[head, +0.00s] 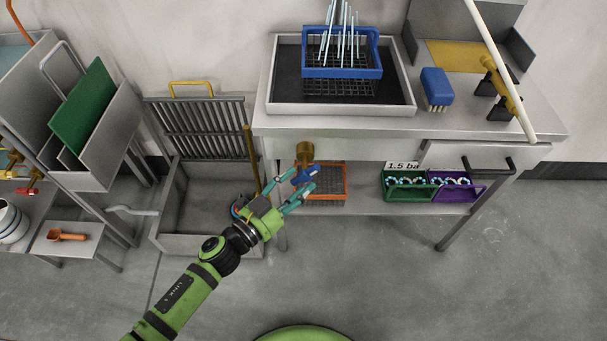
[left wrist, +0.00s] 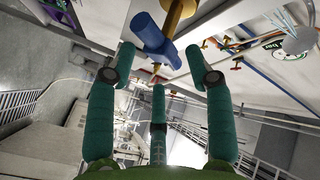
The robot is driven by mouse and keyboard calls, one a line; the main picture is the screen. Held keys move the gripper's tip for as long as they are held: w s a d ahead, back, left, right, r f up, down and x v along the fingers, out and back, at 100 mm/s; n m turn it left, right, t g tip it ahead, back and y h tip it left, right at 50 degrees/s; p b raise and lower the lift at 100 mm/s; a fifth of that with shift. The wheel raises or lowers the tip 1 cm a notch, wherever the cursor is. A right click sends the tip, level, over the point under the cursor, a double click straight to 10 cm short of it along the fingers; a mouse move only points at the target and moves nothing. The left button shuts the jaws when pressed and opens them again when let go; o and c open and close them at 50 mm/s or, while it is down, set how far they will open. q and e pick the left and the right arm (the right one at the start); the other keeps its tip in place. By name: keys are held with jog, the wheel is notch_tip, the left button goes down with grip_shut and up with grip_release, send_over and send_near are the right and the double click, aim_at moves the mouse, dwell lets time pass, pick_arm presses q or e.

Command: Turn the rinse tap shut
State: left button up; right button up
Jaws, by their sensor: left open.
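The tap (head: 304,152) has a brass body on the front of the steel bench and a blue handle (head: 306,175) below it. In the left wrist view the blue handle (left wrist: 150,36) and brass stem (left wrist: 178,14) show large at the top, just beyond the fingertips. My left gripper (head: 301,181) is open, its teal fingers reaching up to either side of the blue handle. Whether a finger touches the handle I cannot tell. Nothing is held. My right gripper is not in view.
A sink tray (head: 408,103) with a blue rack (head: 342,72) stands on the bench above. An orange basket (head: 345,183) and green and purple bins (head: 408,190) sit on the shelf below. A grating (head: 200,128) stands left. Other taps with red handles (head: 27,191) are far left.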

aim_at(306, 178)
pick_arm(q)
jog(key=shift+x, duration=2.1)
jog(key=shift+a, duration=0.1)
grip_shut()
